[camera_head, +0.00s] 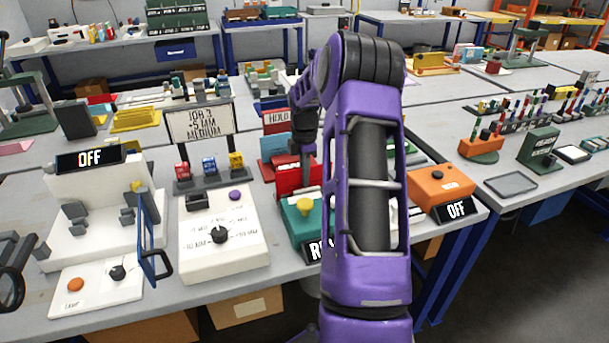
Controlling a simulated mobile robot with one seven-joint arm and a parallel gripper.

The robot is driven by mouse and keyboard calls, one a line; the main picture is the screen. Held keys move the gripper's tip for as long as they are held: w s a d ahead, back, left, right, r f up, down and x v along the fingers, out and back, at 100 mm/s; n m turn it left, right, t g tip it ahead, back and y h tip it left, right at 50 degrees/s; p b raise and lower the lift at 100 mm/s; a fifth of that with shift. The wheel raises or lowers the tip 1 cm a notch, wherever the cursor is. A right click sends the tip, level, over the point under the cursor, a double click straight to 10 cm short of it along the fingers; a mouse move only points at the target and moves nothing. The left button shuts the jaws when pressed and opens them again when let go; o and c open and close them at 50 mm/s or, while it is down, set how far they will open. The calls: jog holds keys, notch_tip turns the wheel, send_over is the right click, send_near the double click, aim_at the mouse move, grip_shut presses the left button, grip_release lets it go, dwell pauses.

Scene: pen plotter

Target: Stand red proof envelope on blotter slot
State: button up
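A flat red panel (289,181), which looks like the red proof envelope, stands roughly upright behind the green box. My gripper (306,178) points down at it and overlaps it in the picture. The fingertips are small and dark here, so I cannot tell whether they grip the panel or only hang in front of it. A sign reading HOLD (276,117) stands behind, with a teal-blue upright piece (268,146) and more red near it. I cannot make out which part is the blotter slot. My purple arm hides the area right of the panel.
A green box (296,226) with a yellow knob stands in front of the panel. A white control box (222,252) and a job sign (201,122) are to the left. An orange box (441,187) marked OFF is to the right.

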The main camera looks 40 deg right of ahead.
jog(key=shift+w+f, duration=0.1)
jog(key=shift+w+r, duration=0.1)
jog(key=shift+r, duration=0.2)
notch_tip(320, 180, up, 12)
jog(key=shift+p, duration=0.95)
